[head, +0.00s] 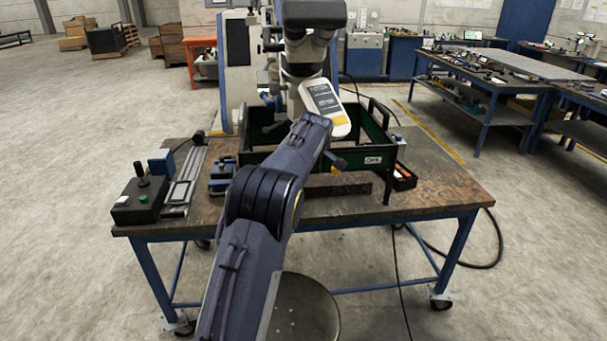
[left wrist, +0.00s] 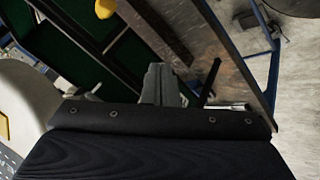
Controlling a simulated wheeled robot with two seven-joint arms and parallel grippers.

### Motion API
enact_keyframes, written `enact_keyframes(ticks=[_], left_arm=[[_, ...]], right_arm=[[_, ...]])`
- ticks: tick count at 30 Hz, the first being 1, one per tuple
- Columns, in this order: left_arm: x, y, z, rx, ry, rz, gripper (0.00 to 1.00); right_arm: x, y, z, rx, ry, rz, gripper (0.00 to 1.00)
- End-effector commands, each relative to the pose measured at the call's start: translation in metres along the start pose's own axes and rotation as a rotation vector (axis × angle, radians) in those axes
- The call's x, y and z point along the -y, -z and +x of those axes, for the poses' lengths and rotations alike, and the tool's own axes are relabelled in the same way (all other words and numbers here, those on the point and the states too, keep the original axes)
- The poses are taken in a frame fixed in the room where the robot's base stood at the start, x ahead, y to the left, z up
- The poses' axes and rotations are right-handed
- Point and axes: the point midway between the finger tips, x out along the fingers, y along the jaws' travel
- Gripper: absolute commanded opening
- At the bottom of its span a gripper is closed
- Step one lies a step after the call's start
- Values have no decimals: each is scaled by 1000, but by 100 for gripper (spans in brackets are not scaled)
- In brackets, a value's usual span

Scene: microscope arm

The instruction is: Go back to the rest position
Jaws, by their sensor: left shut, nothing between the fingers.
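My left arm (head: 262,195) comes up from the bottom middle of the head view and reaches over the workbench (head: 440,185). In the left wrist view my left gripper (left wrist: 160,82) is shut and empty, with its grey fingers close together. It is above the dark green open frame (left wrist: 60,45) and the bench top (left wrist: 235,65); I cannot tell how high. In the head view the gripper's fingertips cannot be made out. The microscope (head: 305,45), with a dark head and pale body, stands beyond the arm, partly covered. My right gripper is not in view.
The green frame (head: 380,130) stands on the bench around the microscope's base area. A black control box (head: 140,200) and a metal rail (head: 185,175) lie at the left. A round stool (head: 305,310) is below the front edge. Open floor lies left.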

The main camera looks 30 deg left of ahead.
Motion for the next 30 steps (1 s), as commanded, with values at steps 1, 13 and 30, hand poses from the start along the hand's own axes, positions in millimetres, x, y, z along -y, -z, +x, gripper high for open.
enact_keyframes(ticks=[1,13,30], left_arm=[[-3,-2,-8,0,-3,0,0],[-11,-6,-29,2,2,-1,0],[186,-64,-186,454,-204,367,0]], right_arm=[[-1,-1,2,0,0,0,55],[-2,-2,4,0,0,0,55],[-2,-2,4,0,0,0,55]])
